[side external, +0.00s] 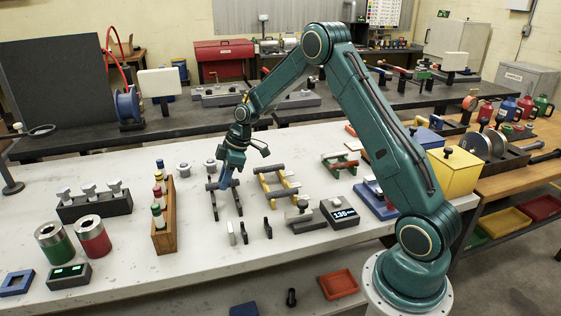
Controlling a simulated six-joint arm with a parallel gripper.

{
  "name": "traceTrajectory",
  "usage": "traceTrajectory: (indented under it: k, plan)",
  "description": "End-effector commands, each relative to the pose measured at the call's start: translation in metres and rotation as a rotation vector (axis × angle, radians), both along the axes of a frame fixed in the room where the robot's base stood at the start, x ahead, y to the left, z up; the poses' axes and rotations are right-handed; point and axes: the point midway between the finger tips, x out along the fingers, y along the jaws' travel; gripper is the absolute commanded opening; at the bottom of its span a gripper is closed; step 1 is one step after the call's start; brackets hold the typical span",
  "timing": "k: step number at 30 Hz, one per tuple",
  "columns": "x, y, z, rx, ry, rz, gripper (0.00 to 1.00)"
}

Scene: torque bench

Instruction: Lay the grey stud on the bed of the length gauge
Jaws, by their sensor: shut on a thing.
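My gripper (228,184) is low over the middle of the bench, at a dark grey rack (214,206) with two rails. It is shut on a dark grey bar, which looks like the grey stud (212,186), lying crosswise at the top of the rack. The jaws hide its middle, and I cannot tell whether it still touches the rails. The length gauge appears to be the grey block unit (299,217) beside a dark box with a lit display (340,212), to the right of my gripper. Its bed is too small to make out clearly.
A yellow rack (268,186) stands just right of my gripper, and a red and green rack (340,163) farther right. Small upright plates (244,232) stand in front. A wooden holder (168,230) with bottles is at left.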

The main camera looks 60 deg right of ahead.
Motion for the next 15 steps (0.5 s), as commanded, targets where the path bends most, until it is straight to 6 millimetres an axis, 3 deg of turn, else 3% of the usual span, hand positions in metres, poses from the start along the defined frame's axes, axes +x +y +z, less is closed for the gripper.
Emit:
traceTrajectory:
  k: [15]
  plan:
    - [0.001, -0.001, 0.030, -0.001, -0.003, -0.001, 0.00]
